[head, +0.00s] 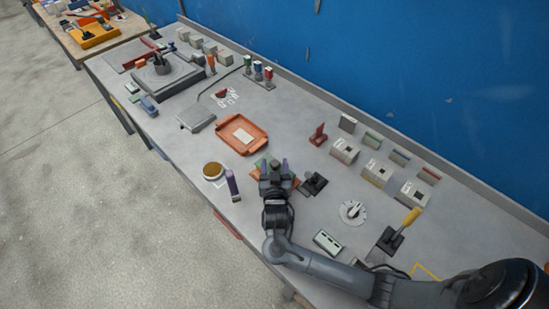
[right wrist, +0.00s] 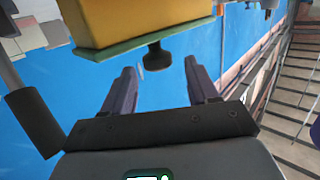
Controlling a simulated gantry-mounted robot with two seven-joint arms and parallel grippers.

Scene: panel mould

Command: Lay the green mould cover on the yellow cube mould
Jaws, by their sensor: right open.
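The yellow cube mould (right wrist: 150,20) fills the top of the right wrist view. The green mould cover (right wrist: 140,42) lies flat along its face, touching it, with a rim jutting out. A black knob (right wrist: 157,57) stands out from the cover. My right gripper (right wrist: 160,84) is open, its two purple fingers apart, with the knob in line with the gap between them and not gripped. In the head view my right gripper (head: 275,163) is over the middle of the bench; a bit of green cover (head: 261,158) shows beside it. The mould is mostly hidden there. My left gripper is not in view.
An orange tray (head: 224,141) with a pale block lies just beyond. A round brown-topped pot (head: 212,170) and a purple bottle (head: 231,184) stand close at left. A black-based piece (head: 314,183) is close at right. Grey blocks (head: 345,150) line the wall side.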

